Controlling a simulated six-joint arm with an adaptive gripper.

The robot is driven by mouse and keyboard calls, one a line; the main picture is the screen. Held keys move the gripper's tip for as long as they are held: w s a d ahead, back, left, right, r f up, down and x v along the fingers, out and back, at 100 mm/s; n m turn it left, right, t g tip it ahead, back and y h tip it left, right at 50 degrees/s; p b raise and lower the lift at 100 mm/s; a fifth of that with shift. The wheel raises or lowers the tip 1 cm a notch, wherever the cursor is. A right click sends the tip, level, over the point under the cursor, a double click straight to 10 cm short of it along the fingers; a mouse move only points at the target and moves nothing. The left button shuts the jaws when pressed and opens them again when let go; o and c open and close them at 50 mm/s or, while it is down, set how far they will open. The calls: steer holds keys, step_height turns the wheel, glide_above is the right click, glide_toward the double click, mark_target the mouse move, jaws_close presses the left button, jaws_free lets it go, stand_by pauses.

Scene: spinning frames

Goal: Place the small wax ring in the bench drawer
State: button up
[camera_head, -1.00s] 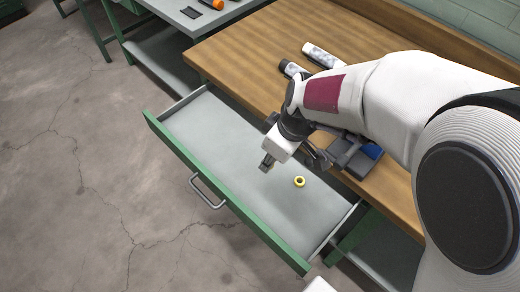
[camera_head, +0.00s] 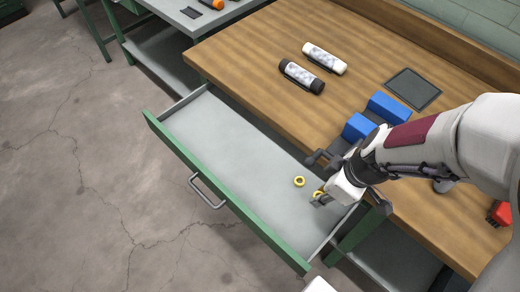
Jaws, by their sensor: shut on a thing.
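The bench drawer (camera_head: 225,140) is pulled open, with a green front, a grey floor and a metal handle. One small yellow ring (camera_head: 299,182) lies flat on the drawer floor toward its right end. My gripper (camera_head: 318,200) points down over the right end of the drawer, just right of that ring. It is shut on a second yellow ring (camera_head: 317,194), partly hidden by the fingers. I cannot tell whether this held ring touches the drawer floor.
On the wooden bench top (camera_head: 250,60) lie a white cylinder (camera_head: 325,57), a black cylinder (camera_head: 301,76), blue blocks (camera_head: 388,108) and a dark flat pad (camera_head: 413,88). A red object (camera_head: 500,214) sits at the right. The left and middle of the drawer are clear.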

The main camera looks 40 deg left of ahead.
steer(key=shift+w+d+f, duration=0.25)
steer(key=shift+w+d, duration=0.3)
steer(key=shift+d, duration=0.3)
steer(key=shift+f, duration=0.15)
glide_above(318, 212)
steer(key=d, duration=0.1)
steer(key=shift+w+f, duration=0.1)
steer(key=shift+f, duration=2)
steer(key=shift+f, duration=1.75)
steer(key=shift+f, duration=0.15)
steer(key=o, duration=0.7)
